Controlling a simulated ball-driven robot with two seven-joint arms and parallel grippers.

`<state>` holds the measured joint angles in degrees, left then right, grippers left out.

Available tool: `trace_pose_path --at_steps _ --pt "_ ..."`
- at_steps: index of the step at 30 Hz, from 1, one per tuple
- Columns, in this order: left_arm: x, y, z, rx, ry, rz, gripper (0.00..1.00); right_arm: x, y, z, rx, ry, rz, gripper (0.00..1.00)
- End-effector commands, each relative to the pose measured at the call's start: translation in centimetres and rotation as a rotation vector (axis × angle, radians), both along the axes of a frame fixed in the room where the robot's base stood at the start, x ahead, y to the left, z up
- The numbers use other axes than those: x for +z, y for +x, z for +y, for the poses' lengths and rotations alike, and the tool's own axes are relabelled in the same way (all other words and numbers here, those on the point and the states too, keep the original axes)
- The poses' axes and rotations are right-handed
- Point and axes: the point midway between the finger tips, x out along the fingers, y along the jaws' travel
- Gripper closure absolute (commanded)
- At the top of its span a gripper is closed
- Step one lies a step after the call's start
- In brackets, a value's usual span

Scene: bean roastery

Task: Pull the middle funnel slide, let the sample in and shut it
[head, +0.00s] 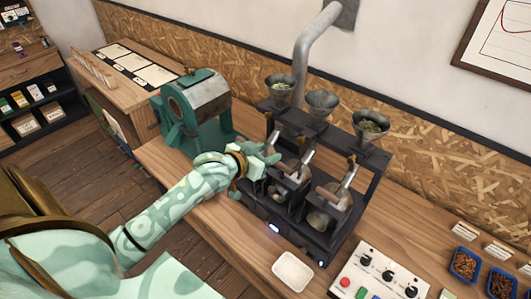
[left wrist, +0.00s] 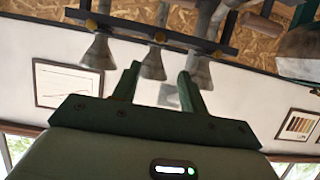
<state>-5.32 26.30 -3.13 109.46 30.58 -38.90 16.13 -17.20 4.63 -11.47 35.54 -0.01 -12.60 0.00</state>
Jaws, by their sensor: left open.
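Three grey funnels sit along a dark rack (head: 372,190) in the head view. The middle funnel (head: 321,102) looks empty. The left funnel (head: 279,90) and right funnel (head: 371,124) hold greenish beans. My left gripper (head: 266,163) is open and empty at the rack's left front, below funnel height. In the upside-down left wrist view, the middle funnel (left wrist: 153,63) appears between my open fingers (left wrist: 159,72), beyond them. Small brass knobs (left wrist: 160,37) sit along the bar by the funnels. The middle slide's position cannot be told. My right gripper is out of view.
A green roaster (head: 197,108) stands left of the rack. Levers and vessels crowd the rack below the funnels. A white dish (head: 292,271), a button panel (head: 381,275) and blue trays of beans (head: 464,265) lie in front and right.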

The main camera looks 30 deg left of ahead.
Motion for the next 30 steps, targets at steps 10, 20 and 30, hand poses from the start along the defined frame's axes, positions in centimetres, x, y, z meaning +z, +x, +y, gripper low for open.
trace_pose_path --at_steps 10,20,30 --pt "-9.6 -1.2 -0.1 0.018 -0.057 -0.018 0.56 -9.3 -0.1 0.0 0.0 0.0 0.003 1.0" --pt "-7.4 -1.3 0.2 0.006 -0.079 -0.37 0.56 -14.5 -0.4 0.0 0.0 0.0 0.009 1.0" --pt "-6.7 4.0 -0.6 0.002 -0.057 -0.396 0.56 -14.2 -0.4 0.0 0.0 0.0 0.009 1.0"
